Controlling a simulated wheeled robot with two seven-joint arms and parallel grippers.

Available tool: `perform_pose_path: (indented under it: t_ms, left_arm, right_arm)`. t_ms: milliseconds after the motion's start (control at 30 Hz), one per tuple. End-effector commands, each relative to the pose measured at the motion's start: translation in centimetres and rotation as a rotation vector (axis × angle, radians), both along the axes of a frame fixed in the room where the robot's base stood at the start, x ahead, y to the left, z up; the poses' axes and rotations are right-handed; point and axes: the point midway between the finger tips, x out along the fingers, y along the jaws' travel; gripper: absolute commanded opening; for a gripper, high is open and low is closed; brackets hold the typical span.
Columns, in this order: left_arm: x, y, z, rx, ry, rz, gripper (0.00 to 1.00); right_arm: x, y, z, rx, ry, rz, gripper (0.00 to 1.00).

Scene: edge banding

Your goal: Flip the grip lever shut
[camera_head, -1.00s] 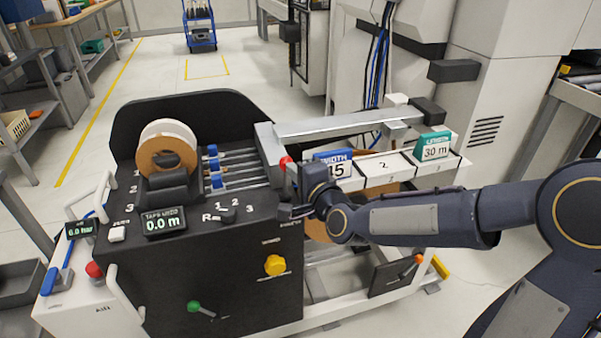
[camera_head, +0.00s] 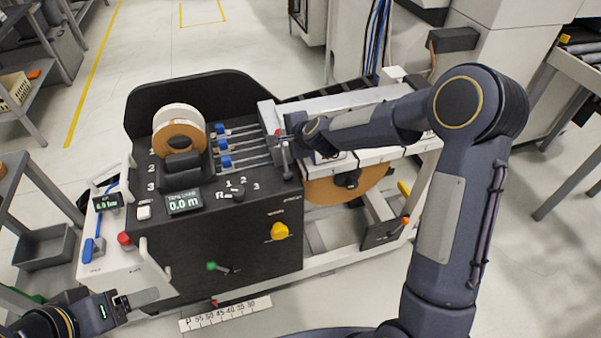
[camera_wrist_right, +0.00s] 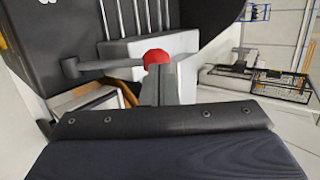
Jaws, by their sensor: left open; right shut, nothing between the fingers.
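The grip lever (camera_head: 286,160) is a grey bar with a red knob, beside the rods at the right end of the black machine top. In the right wrist view the lever (camera_wrist_right: 95,65) runs left from the red knob (camera_wrist_right: 156,57) to a round grey end. My right gripper (camera_head: 292,143) is shut and empty, close to the knob. In the right wrist view its fingertips (camera_wrist_right: 157,82) overlap the knob's lower edge; I cannot tell whether they touch it. My left gripper (camera_head: 140,298) is open, low at the left in front of the machine, away from the lever.
The machine top holds a tape roll (camera_head: 178,138), blue clamps on rods (camera_head: 223,145) and a display (camera_head: 184,201). A yellow knob (camera_head: 279,231) and a green-handled lever (camera_head: 218,267) stick out in front. A ruler strip (camera_head: 225,312) shows below.

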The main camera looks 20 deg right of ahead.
Motion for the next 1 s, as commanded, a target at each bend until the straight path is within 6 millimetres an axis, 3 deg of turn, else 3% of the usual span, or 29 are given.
perform_pose_path:
  t_ms: [1000]
  left_arm:
    - [0.01,0.0,0.32,0.0,0.0,0.0,0.72]
  right_arm:
    - [1.12,-0.29,0.23,-0.002,-0.006,-0.003,0.0]
